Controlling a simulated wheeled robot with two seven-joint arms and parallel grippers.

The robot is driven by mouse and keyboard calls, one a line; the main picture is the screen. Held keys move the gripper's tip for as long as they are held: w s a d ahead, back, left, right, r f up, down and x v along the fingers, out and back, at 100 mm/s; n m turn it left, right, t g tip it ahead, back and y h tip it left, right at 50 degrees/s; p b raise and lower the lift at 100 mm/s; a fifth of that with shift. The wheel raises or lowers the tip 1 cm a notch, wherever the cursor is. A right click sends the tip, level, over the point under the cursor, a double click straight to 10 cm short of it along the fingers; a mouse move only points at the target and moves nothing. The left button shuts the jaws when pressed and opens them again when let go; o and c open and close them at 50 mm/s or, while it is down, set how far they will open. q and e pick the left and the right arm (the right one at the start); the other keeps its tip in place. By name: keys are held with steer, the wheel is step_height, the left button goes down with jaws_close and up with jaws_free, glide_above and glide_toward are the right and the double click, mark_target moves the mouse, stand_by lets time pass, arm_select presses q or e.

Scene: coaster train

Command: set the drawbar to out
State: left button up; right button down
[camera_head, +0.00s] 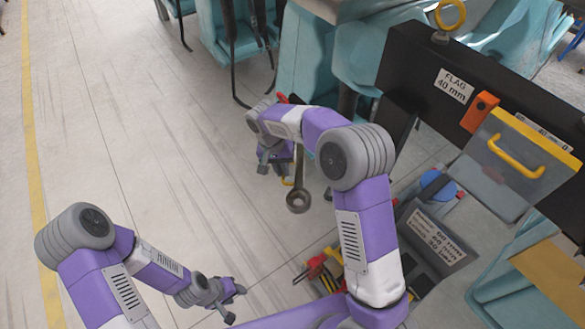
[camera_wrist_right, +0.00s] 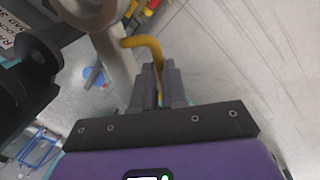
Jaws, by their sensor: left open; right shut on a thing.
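A grey bar with a ring eye at its end (camera_head: 298,200), which looks like the drawbar, points down toward the floor in the head view. In the right wrist view a grey bar (camera_wrist_right: 113,62) stands beside my fingers, with a bent yellow handle (camera_wrist_right: 148,43) next to it. My right gripper (camera_wrist_right: 161,85) is shut on the yellow handle. In the head view my right gripper (camera_head: 270,165) is beside the bar, partly hidden by its own arm. My left gripper (camera_head: 236,289) is open and empty, low over the floor, away from the bar.
A black beam with a "FLAG 40 mm" label (camera_head: 454,86) and a clear box with a yellow handle (camera_head: 515,160) stand at the right. A labelled bin (camera_head: 437,235) and red tools (camera_head: 318,268) lie below. Teal seats (camera_head: 225,30) are behind. The left floor is clear.

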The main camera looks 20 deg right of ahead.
steer(key=shift+w+a, duration=0.25)
steer(key=c, duration=1.2)
jaws_free()
steer(key=shift+o, duration=0.2)
step_height(320, 180, up, 8)
steer(key=a, duration=0.1)
steer(key=shift+w+f+p, duration=0.2)
steer(key=shift+p, duration=0.1)
steer(key=shift+a, duration=0.1)
